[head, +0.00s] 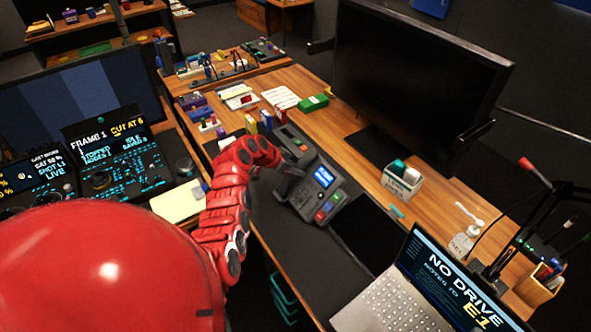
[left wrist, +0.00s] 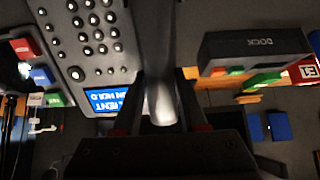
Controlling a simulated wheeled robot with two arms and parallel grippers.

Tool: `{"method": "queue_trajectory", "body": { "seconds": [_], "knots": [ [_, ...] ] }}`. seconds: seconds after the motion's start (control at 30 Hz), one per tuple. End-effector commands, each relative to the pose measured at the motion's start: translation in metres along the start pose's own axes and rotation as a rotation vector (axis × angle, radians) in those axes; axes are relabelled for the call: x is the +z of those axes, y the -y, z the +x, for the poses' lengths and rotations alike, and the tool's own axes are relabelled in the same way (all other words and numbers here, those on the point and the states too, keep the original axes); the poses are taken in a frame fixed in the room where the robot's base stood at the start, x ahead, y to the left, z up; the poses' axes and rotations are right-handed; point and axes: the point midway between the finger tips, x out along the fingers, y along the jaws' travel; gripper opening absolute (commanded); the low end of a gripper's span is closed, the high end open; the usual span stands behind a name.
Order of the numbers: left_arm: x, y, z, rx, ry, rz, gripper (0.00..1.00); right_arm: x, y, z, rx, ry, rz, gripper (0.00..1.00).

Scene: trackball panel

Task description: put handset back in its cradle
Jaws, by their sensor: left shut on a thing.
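The desk phone (head: 322,186) sits on the dark desk mat in the head view, with a lit blue screen and coloured keys. Its keypad (left wrist: 88,35) and screen (left wrist: 108,102) show upside down in the left wrist view. My left gripper (head: 287,178) is at the phone's left side, coming from the red arm. In the left wrist view its fingers are shut on a grey bar, seemingly the handset (left wrist: 160,60), which runs up the picture beside the keypad. The cradle is mostly hidden behind it, and I cannot tell whether the handset touches it. My right gripper is not in view.
A dark block marked DOCK (left wrist: 258,45) stands near the handset. A dark pad (head: 372,234) and laptop (head: 395,300) lie nearer. A big monitor (head: 415,80), a tissue-like box (head: 401,180) and several small coloured items stand around. Bare wood (head: 350,105) shows behind the phone.

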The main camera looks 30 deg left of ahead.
Motion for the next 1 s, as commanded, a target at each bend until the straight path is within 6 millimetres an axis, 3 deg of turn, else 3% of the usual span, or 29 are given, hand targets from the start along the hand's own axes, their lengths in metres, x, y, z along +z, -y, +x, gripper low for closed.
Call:
{"method": "queue_trajectory", "body": {
  "seconds": [0.5,0.53,0.7,1.0],
  "knots": [
    [-0.0006,0.0001,0.0012,0.000,-0.001,0.000,0.00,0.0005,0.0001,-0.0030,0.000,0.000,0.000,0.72],
    [-0.0006,0.0001,0.0012,0.000,-0.001,0.000,0.45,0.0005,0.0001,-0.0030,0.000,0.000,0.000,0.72],
    [-0.0004,0.0000,0.0013,0.000,-0.001,0.000,0.76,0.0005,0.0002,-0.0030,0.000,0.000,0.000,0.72],
    [-0.0001,0.0000,0.0009,0.000,0.000,0.000,0.77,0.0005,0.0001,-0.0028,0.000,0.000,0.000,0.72]
  ]
}}
